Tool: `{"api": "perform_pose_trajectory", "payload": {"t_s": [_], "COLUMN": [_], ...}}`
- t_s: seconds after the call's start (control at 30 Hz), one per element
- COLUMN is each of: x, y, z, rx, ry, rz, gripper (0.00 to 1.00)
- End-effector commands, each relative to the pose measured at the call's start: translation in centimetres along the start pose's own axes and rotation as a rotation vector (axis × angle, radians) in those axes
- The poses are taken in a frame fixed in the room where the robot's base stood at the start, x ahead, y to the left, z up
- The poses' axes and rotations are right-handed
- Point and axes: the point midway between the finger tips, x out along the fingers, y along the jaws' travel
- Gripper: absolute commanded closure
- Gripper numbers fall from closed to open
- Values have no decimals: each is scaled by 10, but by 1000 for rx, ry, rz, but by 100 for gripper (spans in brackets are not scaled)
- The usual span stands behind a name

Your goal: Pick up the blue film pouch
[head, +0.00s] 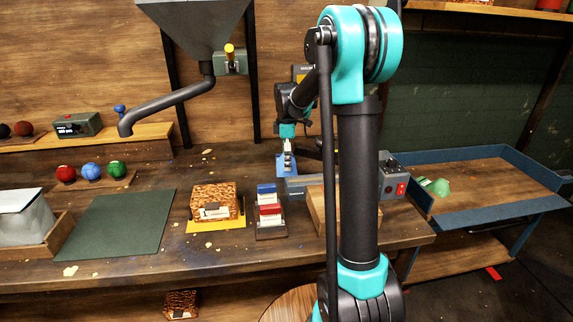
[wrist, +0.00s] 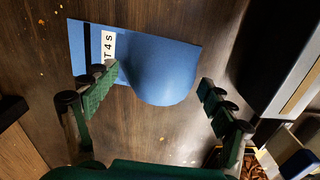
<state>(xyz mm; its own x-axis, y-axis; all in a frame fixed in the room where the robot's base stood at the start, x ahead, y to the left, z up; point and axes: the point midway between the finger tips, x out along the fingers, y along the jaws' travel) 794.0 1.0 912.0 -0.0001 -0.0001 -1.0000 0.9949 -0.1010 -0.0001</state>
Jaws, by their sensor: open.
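The blue film pouch (wrist: 165,68) lies on the dark wooden bench, with a rounded bulge, a black stripe and a white label reading "T4s" near one end. In the head view the pouch (head: 283,167) shows as a small blue patch at the back of the bench, partly hidden by my gripper. My gripper (wrist: 160,80) is open and empty, its green fingertips on either side of the bulge. The left fingertip overlaps the pouch in the picture; the right one is apart from it. I cannot tell the exact height above it. My gripper (head: 288,156) points down in the head view.
A grey machine with a red switch (head: 396,178) stands close right of the pouch. In front are a rack of red and blue packets (head: 268,214) and a patterned box (head: 213,200). A green mat (head: 115,224) lies left. A hopper with a spout (head: 166,105) hangs above.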

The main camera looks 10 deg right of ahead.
Motion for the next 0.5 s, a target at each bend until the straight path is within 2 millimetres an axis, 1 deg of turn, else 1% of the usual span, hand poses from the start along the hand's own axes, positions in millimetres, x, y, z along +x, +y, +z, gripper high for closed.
{"api": "perform_pose_trajectory", "payload": {"t_s": [0.03,0.13,0.23,0.4,0.43,0.5], "x": [7,16,19,19,19,19], "y": [0,0,0,0,0,0], "z": [0,0,0,0,0,0], "rx": [0,0,0,0,0,0], "ry": [0,0,0,0,0,0], "rz": [0,0,0,0,0,0], "gripper": [17,17,17,17,19,28]}}
